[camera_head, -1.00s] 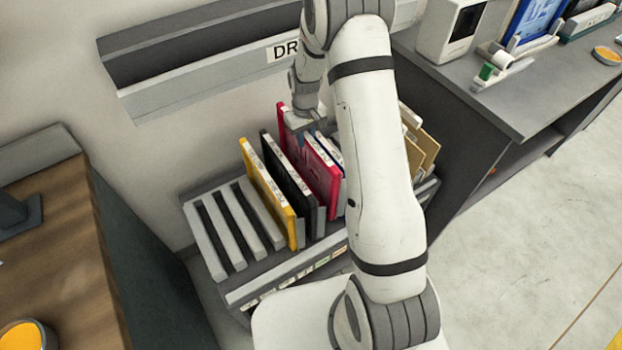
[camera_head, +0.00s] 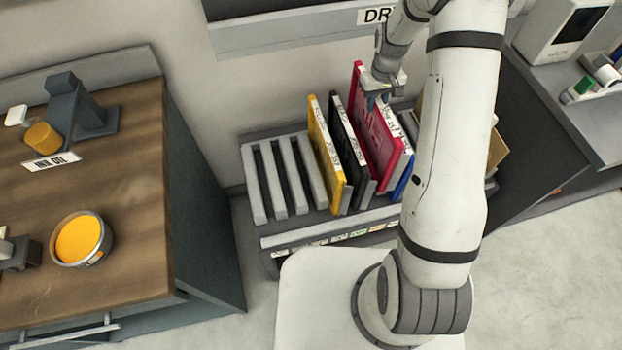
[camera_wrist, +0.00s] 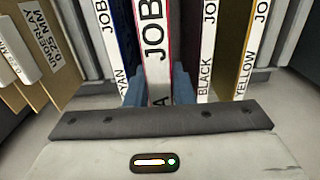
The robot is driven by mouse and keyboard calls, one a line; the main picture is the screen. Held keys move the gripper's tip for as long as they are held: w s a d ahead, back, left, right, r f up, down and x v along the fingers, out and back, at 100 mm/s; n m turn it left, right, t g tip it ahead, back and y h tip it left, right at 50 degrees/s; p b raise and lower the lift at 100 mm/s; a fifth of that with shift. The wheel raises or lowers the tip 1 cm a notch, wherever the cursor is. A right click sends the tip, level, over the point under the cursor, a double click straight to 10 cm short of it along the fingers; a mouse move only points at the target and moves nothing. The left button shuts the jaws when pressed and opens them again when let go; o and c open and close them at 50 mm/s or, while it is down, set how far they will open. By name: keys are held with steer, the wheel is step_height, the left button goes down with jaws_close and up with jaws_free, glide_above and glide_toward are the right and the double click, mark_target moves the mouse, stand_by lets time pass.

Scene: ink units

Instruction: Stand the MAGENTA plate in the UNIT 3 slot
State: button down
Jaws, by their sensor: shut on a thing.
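The magenta plate (camera_head: 376,130) stands upright among other plates in the slotted rack, between the black plate (camera_head: 350,140) and the blue plate (camera_head: 403,180). My gripper (camera_head: 379,88) is at its upper edge in the head view. In the wrist view, the two blue fingers (camera_wrist: 160,91) are closed on either side of the magenta plate's white-labelled edge (camera_wrist: 154,40). Whether its lower edge is clear of the rack cannot be told. I cannot make out a UNIT 3 label or slot in these views.
The yellow plate (camera_head: 326,155) stands left of the black one, and several empty rack slots (camera_head: 282,180) lie left of it. Brown sheets (camera_wrist: 35,60) show at the wrist view's left. A wooden-topped bench (camera_head: 140,235) with an orange ink pot (camera_head: 78,240) stands left.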

steer(key=shift+f, duration=0.1)
step_height(320, 180, down, 11)
steer(key=b, duration=0.5)
steer(key=shift+b, duration=0.3)
